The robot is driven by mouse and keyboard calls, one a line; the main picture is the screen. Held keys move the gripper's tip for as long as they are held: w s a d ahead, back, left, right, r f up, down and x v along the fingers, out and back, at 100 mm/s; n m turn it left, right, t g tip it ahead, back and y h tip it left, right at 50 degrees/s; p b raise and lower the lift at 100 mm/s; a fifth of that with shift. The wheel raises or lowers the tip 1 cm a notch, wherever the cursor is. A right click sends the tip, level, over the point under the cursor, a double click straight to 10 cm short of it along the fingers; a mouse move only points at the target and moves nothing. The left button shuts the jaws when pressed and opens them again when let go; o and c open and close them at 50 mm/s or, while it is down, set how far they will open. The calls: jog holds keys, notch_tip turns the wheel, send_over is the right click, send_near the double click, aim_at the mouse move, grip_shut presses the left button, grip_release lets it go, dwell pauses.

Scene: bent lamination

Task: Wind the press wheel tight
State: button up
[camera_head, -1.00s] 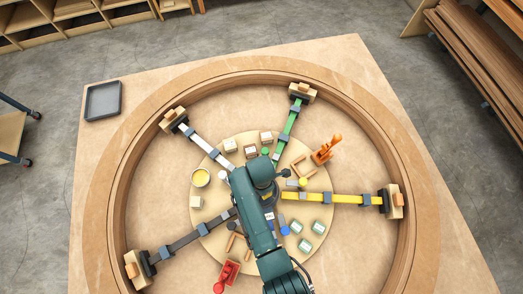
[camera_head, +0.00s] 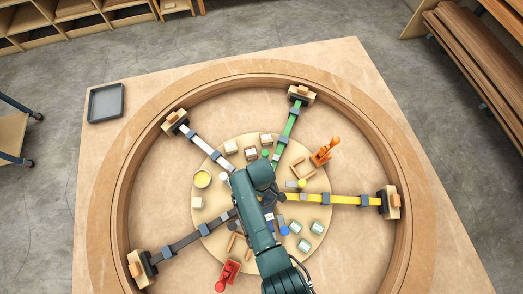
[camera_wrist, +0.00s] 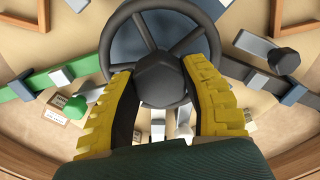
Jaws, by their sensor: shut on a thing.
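The press wheel (camera_wrist: 182,18) is dark grey with several spokes and a faceted hub (camera_wrist: 163,78), seen close up in the wrist view. My gripper (camera_wrist: 161,76) has yellow ribbed fingers, one on each side of the hub, shut on it. The near part of the rim passes by the fingers and is partly hidden. In the head view my arm covers the wheel and gripper at the centre of the round board. Coloured spoke-like arms, including a green arm (camera_head: 287,133) and a yellow arm (camera_head: 330,199), run outward to blocks at the ring.
A large bent wooden ring (camera_head: 118,190) surrounds the round board (camera_head: 222,156). Small blocks, a yellow cup (camera_head: 202,179), an orange clamp (camera_head: 323,154) and a red tool (camera_head: 228,273) lie around my arm. A grey tray (camera_head: 106,102) sits at the table's far left corner.

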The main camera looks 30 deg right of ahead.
jog(key=m, duration=0.5)
jog(key=shift+f+m, duration=0.1)
jog(key=shift+m, duration=0.2)
jog(key=m, duration=0.4)
jog(key=shift+s+p, duration=0.1)
jog(key=shift+p, duration=0.3)
jog(key=m, duration=1)
jog(key=shift+f, duration=0.1)
jog(key=m, duration=0.5)
jog(key=shift+p, duration=0.3)
jog(key=m, duration=0.9)
jog(key=shift+m, duration=1.9)
